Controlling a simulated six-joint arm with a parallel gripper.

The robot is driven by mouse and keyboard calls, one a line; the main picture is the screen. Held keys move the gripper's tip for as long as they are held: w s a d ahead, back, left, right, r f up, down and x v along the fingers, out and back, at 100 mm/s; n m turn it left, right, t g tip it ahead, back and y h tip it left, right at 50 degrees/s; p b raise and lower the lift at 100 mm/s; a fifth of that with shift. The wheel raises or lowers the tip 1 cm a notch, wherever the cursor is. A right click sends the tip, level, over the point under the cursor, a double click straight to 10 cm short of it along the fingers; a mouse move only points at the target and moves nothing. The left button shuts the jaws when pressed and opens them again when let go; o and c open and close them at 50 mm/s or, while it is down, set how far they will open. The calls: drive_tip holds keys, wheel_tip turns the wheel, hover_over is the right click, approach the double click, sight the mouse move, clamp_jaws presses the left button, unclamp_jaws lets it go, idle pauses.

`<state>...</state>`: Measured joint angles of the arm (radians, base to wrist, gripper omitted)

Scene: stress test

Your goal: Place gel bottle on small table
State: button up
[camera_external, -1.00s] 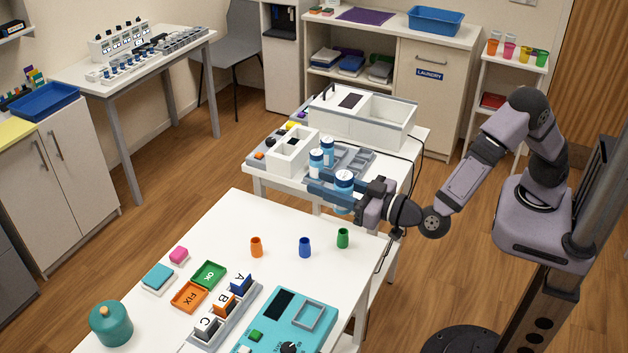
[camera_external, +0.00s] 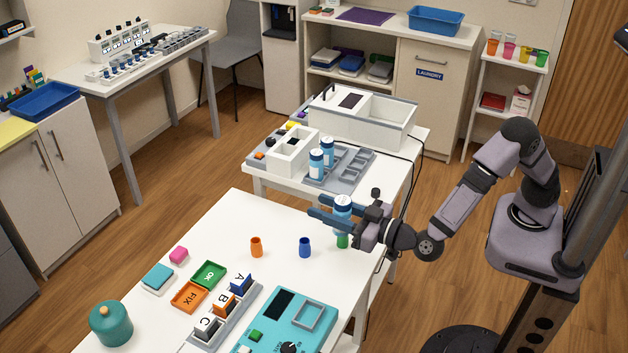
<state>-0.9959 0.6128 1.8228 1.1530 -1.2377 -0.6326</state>
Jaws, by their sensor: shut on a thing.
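My gripper (camera_external: 322,208) is shut on a white and light-blue bottle (camera_external: 343,202), with its fingers on either side of it. The bottle looks upright, and its lower part is partly hidden by a finger. I cannot read a label, so I cannot tell for sure that it is the gel bottle. It appears over the far right part of the white front table (camera_external: 215,225), in front of a green cup (camera_external: 342,242). Two similar bottles, one nearer (camera_external: 316,164) and one behind (camera_external: 327,150), stand in a grey tray on the white table behind (camera_external: 400,180).
An orange cup (camera_external: 256,247) and a blue cup (camera_external: 305,247) stand on the front table. A teal device (camera_external: 285,322), lettered blocks and a teal pot (camera_external: 111,324) are nearer. A small white shelf stand (camera_external: 515,62) with colored cups is at the back right.

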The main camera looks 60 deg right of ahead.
wheel_tip(320, 180, down, 8)
drive_tip(key=b, duration=0.6)
drive_tip(key=shift+f, duration=0.1)
drive_tip(key=shift+f, duration=4.75)
drive_tip(key=shift+f+b, duration=0.2)
drive_tip(key=shift+b, duration=0.1)
drive_tip(key=o, duration=1.2)
drive_tip(key=shift+s, duration=0.1)
